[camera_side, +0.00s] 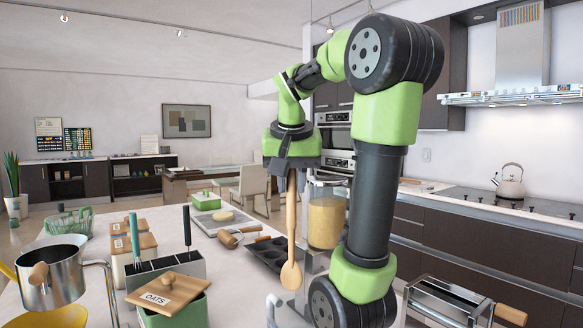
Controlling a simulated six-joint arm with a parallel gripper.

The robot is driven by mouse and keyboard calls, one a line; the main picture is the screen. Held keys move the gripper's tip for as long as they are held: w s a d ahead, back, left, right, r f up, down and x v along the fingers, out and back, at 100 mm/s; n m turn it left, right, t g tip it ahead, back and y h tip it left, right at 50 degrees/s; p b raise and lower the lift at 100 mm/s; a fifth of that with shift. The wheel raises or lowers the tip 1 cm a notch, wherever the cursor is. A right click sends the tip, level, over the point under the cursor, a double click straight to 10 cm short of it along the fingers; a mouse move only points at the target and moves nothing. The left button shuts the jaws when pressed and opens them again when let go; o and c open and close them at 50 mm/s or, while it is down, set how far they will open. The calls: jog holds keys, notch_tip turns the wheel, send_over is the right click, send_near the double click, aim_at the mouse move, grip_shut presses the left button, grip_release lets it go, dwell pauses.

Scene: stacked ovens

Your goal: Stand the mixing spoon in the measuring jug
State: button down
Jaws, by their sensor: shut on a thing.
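My gripper (292,165) points down and is shut on the mixing spoon (291,225). The wooden spoon hangs upright, handle at the top and bowl (291,275) at the bottom. A pale curved shape (274,306) shows low in the picture near the spoon's bowl, partly hidden by my arm's base. I cannot tell whether it is the measuring jug. The spoon looks clear of it. No other thing is clearly the measuring jug.
A clear container with tan contents (326,220) stands behind, right of the spoon. A dark muffin tin (268,256) lies behind the spoon. To the left are a grey utensil holder (165,268), an oats box with a wooden lid (168,292) and a metal pot (52,275).

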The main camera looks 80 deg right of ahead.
aim_at(291, 232)
jog(key=shift+f, duration=5.35)
jog(key=c, duration=0.9)
grip_release()
jog(key=shift+r, duration=0.1)
jog(key=v, duration=1)
